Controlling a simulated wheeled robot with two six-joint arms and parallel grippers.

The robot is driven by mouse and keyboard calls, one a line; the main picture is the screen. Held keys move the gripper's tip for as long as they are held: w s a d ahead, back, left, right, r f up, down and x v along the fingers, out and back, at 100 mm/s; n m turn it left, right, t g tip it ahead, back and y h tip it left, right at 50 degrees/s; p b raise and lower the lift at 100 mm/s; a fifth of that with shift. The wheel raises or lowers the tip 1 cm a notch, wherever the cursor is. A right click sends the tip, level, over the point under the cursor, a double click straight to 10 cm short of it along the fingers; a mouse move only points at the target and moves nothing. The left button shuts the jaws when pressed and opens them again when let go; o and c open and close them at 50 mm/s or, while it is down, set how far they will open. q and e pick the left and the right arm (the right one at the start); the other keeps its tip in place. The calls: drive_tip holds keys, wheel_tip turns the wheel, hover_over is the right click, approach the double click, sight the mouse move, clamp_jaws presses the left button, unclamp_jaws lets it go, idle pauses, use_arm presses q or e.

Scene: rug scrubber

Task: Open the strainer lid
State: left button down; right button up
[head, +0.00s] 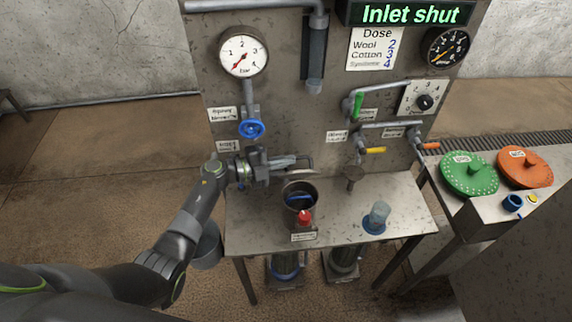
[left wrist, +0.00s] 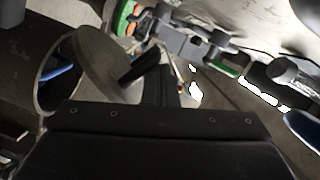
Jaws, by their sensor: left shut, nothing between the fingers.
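The strainer pot (head: 287,206) stands on the metal bench, its mouth uncovered and something blue (head: 299,197) inside. In the left wrist view the pot (left wrist: 42,92) shows at the left, with the blue part within. The round grey lid (left wrist: 100,68) is tilted up beside the mouth there, so the strainer stands open. My left gripper (head: 270,166) is behind and left of the pot, near the blue valve wheel. Its dark fingers (left wrist: 158,72) are shut and empty, and overlap the lid's edge in the wrist view; I cannot tell whether they touch. My right gripper is out of view.
A red knob (head: 305,217) sits at the pot's front. A blue valve wheel (head: 252,129) is on the panel above my gripper. Green (head: 470,175) and orange (head: 525,167) discs lie on the side table.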

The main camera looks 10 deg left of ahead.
use_arm(q)
drive_tip(key=shift+w+a+b, duration=0.3)
drive_tip(key=shift+w, duration=0.65)
drive_tip(key=shift+w+a, duration=0.1)
